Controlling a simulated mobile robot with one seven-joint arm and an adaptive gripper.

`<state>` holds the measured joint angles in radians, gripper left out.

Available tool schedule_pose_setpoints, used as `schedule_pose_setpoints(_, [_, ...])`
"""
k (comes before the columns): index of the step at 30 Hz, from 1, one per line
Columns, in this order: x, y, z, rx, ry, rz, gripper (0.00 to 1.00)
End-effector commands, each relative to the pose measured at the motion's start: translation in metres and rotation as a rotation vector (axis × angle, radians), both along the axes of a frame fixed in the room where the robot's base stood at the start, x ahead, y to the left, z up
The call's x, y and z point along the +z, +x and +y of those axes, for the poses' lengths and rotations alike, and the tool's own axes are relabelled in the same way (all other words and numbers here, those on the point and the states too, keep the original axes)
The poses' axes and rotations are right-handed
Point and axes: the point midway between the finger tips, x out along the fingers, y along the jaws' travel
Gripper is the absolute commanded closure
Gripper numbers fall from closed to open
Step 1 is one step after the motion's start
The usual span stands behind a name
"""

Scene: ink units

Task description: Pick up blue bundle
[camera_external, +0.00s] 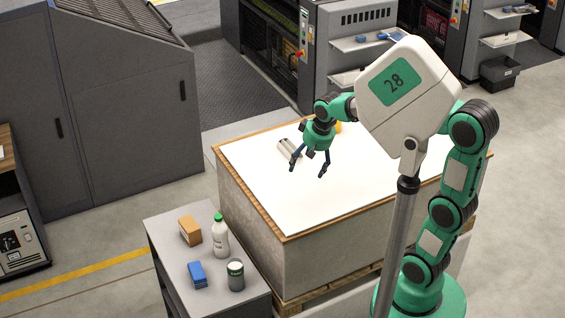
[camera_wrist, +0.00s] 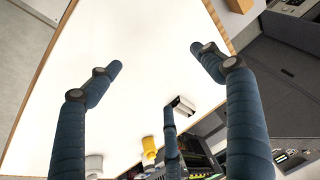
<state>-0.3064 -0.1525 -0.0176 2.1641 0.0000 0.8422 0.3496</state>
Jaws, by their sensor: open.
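A small blue block-like bundle (camera_external: 197,274) lies on the grey side table (camera_external: 172,262) at the lower left in the external view. It looks banded, but fine detail is too small to tell. My gripper (camera_external: 308,166) is over the white-topped pallet stack (camera_external: 320,200), well up and right of the bundle, with its fingers spread and nothing between them. In the wrist view my gripper (camera_wrist: 156,58) shows open dark-blue fingers above bare white surface. The blue bundle does not show in the wrist view.
Another blue item (camera_external: 389,36) lies on a machine shelf.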

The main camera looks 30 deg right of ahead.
Motion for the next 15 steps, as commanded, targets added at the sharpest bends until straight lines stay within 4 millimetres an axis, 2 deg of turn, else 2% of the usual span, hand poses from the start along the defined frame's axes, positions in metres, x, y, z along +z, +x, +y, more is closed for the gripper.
schedule_pose_setpoints(6, [-0.011,0.033,0.049,-0.003,0.005,0.046,0.2])
schedule_pose_setpoints(15, [-0.039,0.069,0.121,-0.012,0.004,0.104,0.2])
